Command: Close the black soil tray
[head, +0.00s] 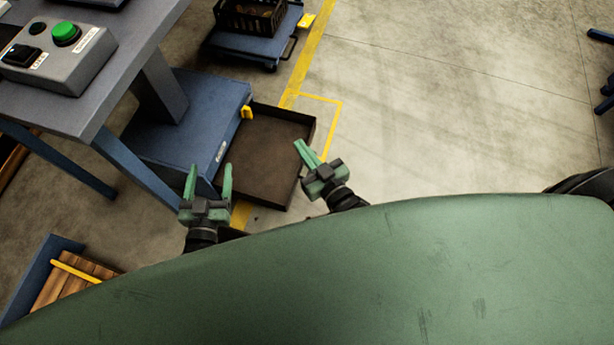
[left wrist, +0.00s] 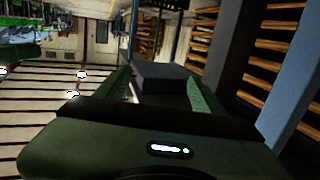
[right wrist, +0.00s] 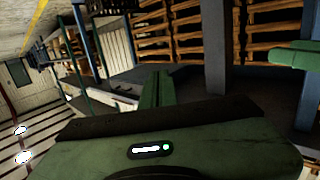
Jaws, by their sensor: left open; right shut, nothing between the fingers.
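The black soil tray (head: 267,150) sticks out to the right from the low blue cabinet (head: 190,120) in the head view. It is pulled out, and its brown inside shows. My left gripper (head: 208,178) is open, with its fingers in front of the tray's near left corner and the cabinet's edge. In the left wrist view its fingers (left wrist: 162,92) stand apart, with a dark blue-grey block shape beyond them. My right gripper (head: 301,147) is shut and empty by the tray's outer right wall; I cannot tell whether it touches. Its closed fingers also show in the right wrist view (right wrist: 157,88).
A grey table (head: 110,95) with a control box and green button (head: 65,34) stands at the left. A blue cart (head: 262,46) with a black crate is at the back. Wooden slats (head: 70,283) lie lower left. The floor right of the tray is clear.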

